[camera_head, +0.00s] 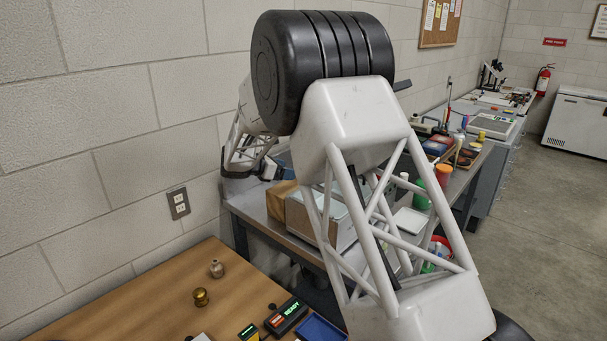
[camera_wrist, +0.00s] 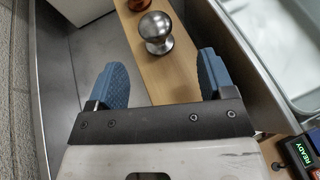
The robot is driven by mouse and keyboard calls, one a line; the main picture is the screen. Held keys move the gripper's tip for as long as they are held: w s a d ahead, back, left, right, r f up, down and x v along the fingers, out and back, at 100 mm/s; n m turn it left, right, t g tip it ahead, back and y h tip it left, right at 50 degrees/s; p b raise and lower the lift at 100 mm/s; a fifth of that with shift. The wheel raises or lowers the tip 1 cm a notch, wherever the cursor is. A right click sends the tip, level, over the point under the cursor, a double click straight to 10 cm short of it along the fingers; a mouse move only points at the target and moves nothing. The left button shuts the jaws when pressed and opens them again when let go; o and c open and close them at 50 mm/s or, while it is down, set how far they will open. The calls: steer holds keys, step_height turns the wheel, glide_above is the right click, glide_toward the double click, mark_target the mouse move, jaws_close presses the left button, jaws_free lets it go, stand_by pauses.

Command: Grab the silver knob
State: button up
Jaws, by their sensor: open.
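The silver knob (camera_wrist: 156,32) is a shiny round ball on a flared base. It stands on a narrow wooden strip (camera_wrist: 160,84) in the upper middle of the wrist view. My gripper (camera_wrist: 161,65) is open, with its two blue fingers spread wide and nothing between them but a view of the strip. The knob appears just beyond the fingertips, roughly in line with the gap and apart from both fingers. I cannot make out the silver knob in the head view, where my arm blocks much of the bench.
A copper-coloured knob (camera_wrist: 138,4) stands just beyond the silver one. A pale metal-rimmed tray (camera_wrist: 290,50) lies to the right. In the head view, a brass knob (camera_head: 200,297) and a READY display (camera_head: 287,316) are on the wooden table (camera_head: 150,300). A block wall runs along the left.

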steer(key=shift+x, duration=1.3)
steer(key=shift+x, duration=2.6)
steer(key=shift+w+a+f, duration=0.1)
steer(key=shift+w+a, duration=0.05)
steer(key=shift+w, duration=0.05)
steer(key=c, duration=1.1)
